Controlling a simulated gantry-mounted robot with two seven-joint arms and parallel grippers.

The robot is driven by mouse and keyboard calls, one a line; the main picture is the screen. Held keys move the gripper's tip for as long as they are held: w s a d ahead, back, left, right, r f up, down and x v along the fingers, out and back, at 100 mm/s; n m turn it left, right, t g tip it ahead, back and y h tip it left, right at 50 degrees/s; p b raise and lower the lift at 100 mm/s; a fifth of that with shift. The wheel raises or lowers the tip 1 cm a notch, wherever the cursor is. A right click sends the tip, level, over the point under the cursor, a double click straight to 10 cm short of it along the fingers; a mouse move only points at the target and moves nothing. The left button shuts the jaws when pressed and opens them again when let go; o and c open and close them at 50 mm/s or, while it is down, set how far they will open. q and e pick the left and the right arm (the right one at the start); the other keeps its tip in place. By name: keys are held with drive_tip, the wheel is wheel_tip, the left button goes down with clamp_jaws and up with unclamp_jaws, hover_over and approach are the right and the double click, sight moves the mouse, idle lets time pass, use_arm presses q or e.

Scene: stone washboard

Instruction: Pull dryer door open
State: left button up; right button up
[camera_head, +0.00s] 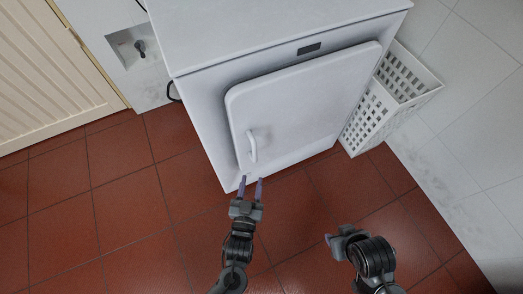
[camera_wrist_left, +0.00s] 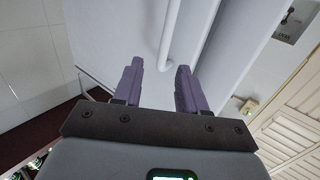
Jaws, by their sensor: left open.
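The white dryer (camera_head: 195,95) stands against the back wall with its door (camera_head: 305,105) facing me. The door looks shut or nearly flush with the front. A white curved handle (camera_head: 252,146) sits at the door's lower left; it also shows in the left wrist view (camera_wrist_left: 170,35). My left gripper (camera_head: 251,182) is open and empty, just below the handle in the head view. In the left wrist view, the handle lies ahead between the two purple fingers (camera_wrist_left: 160,80), with no clear contact. My right gripper (camera_head: 335,238) is lower right, away from the dryer; its jaws are unclear.
A white perforated basket (camera_head: 365,118) stands close to the dryer's right side. A cream slatted door (camera_head: 45,75) and a wall recess with a tap (camera_head: 140,47) are at the left. The red tiled floor (camera_head: 120,190) in front is clear.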

sight(254, 151)
use_arm(q)
drive_tip(key=w+b, duration=0.1)
drive_tip(key=w, duration=0.1)
drive_tip(key=w+b, duration=0.1)
drive_tip(key=w, duration=0.1)
drive_tip(key=w+r, duration=0.1)
drive_tip(key=w, duration=0.2)
drive_tip(key=shift+d+b, duration=0.35)
drive_tip(key=shift+b, duration=0.05)
drive_tip(key=w+b, duration=0.1)
drive_tip(key=w, duration=0.2)
drive_tip(key=shift+w+r, duration=0.15)
drive_tip(key=shift+w, duration=0.25)
drive_tip(key=shift+w+d+b, duration=0.35)
drive_tip(key=shift+w+b, duration=0.1)
drive_tip(key=shift+w, duration=0.1)
use_arm(e)
drive_tip(key=shift+s+a+x, duration=0.1)
drive_tip(key=shift+s+x, duration=0.1)
drive_tip(key=shift+x, duration=0.9)
drive_tip(key=shift+s+a+x, duration=0.1)
drive_tip(key=shift+s+x, duration=0.1)
drive_tip(key=shift+x, duration=0.9)
use_arm(q)
drive_tip(key=shift+a+r, duration=0.1)
use_arm(e)
drive_tip(key=shift+w+a, duration=0.1)
use_arm(q)
drive_tip(key=shift+c, duration=0.7)
clamp_jaws()
